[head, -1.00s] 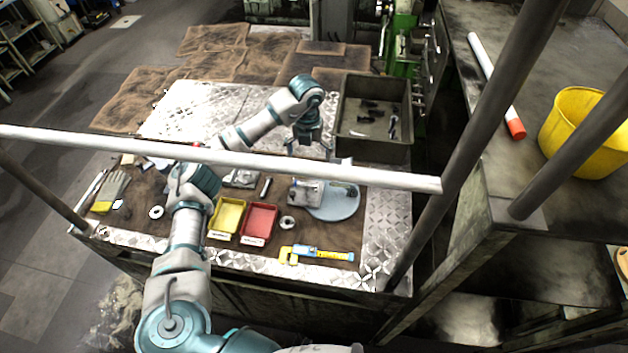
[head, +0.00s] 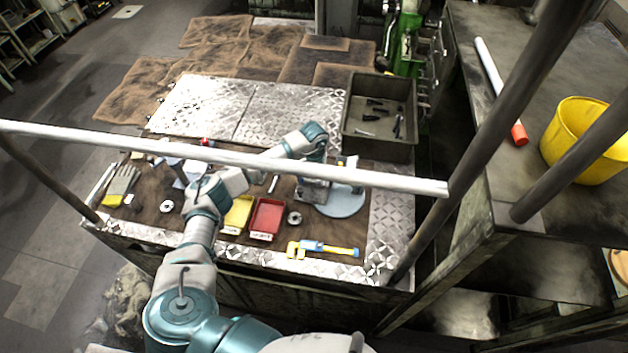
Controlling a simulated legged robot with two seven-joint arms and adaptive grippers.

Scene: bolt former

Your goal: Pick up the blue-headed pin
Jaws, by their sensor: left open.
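My left gripper (head: 316,157) hangs down from my left arm, partly hidden by the white rail. It is open, with no object seen in it. It is above the work table, near a small grey metal fixture (head: 314,192) at the edge of a pale blue round plate (head: 345,203). I cannot make out a pin with a blue head. Several small dark pin-like parts (head: 374,107) lie in the dark bin (head: 381,148), to the right of and behind the gripper. Their head colours are too small to tell. My right gripper is out of view.
A white rail (head: 120,138) crosses in front of the table, between dark posts (head: 478,135). The metal plate (head: 290,110) at the back is clear.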

